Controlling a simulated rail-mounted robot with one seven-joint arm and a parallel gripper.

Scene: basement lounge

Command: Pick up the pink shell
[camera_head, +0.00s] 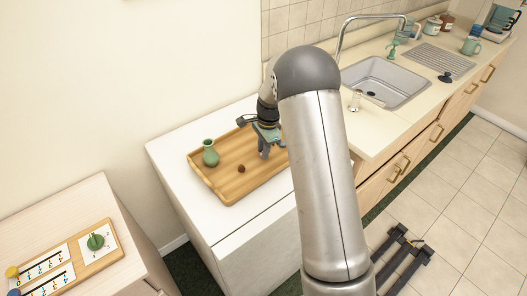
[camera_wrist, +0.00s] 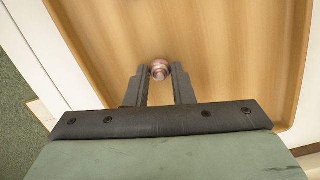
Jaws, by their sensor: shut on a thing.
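The pink shell (camera_wrist: 159,70) is small and rounded, with pinkish-brown bands. In the wrist view it sits between the two fingertips of my gripper (camera_wrist: 159,78), which is shut on it over the wooden tray (camera_wrist: 225,50). I cannot tell whether the shell touches the tray. In the head view my gripper (camera_head: 265,152) points down at the right part of the wooden tray (camera_head: 232,194); the shell is hidden there.
A green vase (camera_head: 210,153) stands at the tray's left, with a small brown object (camera_head: 241,169) near its middle. The tray lies on a white cabinet (camera_head: 180,147). A sink (camera_head: 385,82) is at the right. A board with a green knob (camera_head: 96,241) lies on a side cabinet.

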